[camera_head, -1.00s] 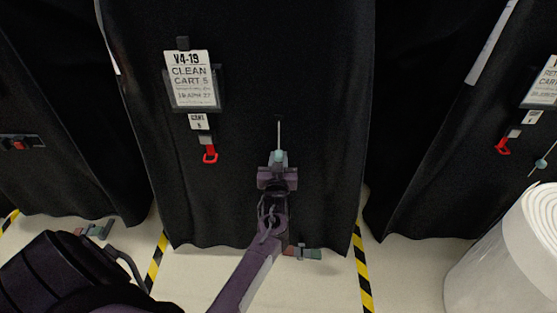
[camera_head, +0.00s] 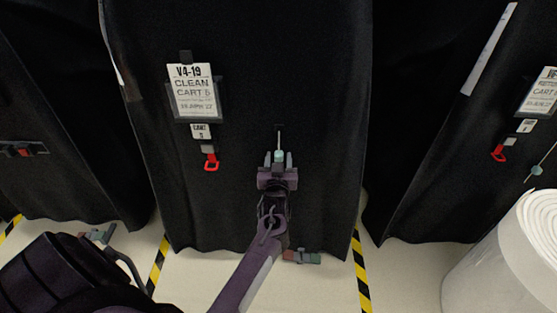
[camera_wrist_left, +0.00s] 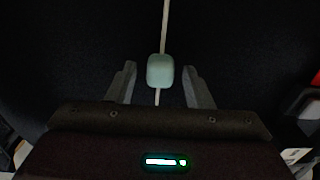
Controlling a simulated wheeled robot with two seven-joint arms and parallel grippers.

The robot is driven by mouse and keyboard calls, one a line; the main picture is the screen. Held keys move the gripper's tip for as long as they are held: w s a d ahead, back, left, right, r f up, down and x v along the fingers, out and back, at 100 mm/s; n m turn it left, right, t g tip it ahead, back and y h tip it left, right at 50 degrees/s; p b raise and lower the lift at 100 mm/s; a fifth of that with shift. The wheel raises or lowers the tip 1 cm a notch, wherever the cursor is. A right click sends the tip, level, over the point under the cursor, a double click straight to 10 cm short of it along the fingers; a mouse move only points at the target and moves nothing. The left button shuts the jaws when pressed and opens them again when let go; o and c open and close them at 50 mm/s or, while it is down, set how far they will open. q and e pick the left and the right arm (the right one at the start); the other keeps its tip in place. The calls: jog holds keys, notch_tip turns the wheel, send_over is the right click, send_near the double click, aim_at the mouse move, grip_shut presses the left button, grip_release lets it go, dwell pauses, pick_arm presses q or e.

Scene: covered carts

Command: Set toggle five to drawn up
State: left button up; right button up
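The toggle on the black cover (camera_head: 330,110) of the middle cart is a small pale green block (camera_head: 279,156) on a thin light cord (camera_head: 279,138). The cart's label (camera_head: 193,90) reads clean cart 5. My left gripper (camera_head: 278,160) is at the toggle. In the left wrist view the toggle (camera_wrist_left: 160,70) sits between the two fingertips of the left gripper (camera_wrist_left: 159,84), with a gap on each side. The fingers are open. The cord runs up from the toggle, and a short end shows below it. My right gripper is not in view.
A red pull tab (camera_head: 211,164) hangs left of the gripper. Covered carts stand on both sides; the right one has its own toggle (camera_head: 536,170). A white roll (camera_head: 510,255) stands at lower right. Yellow-black floor tape (camera_head: 360,275) marks the bay.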

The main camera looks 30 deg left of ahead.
pick_arm(q)
jog(key=shift+s+d+f, duration=0.1)
jog(key=shift+s+d, duration=0.05)
jog(key=shift+s, duration=0.05)
jog(key=v, duration=0.7)
jog(key=shift+s+p, duration=0.2)
jog(key=shift+p, duration=0.1)
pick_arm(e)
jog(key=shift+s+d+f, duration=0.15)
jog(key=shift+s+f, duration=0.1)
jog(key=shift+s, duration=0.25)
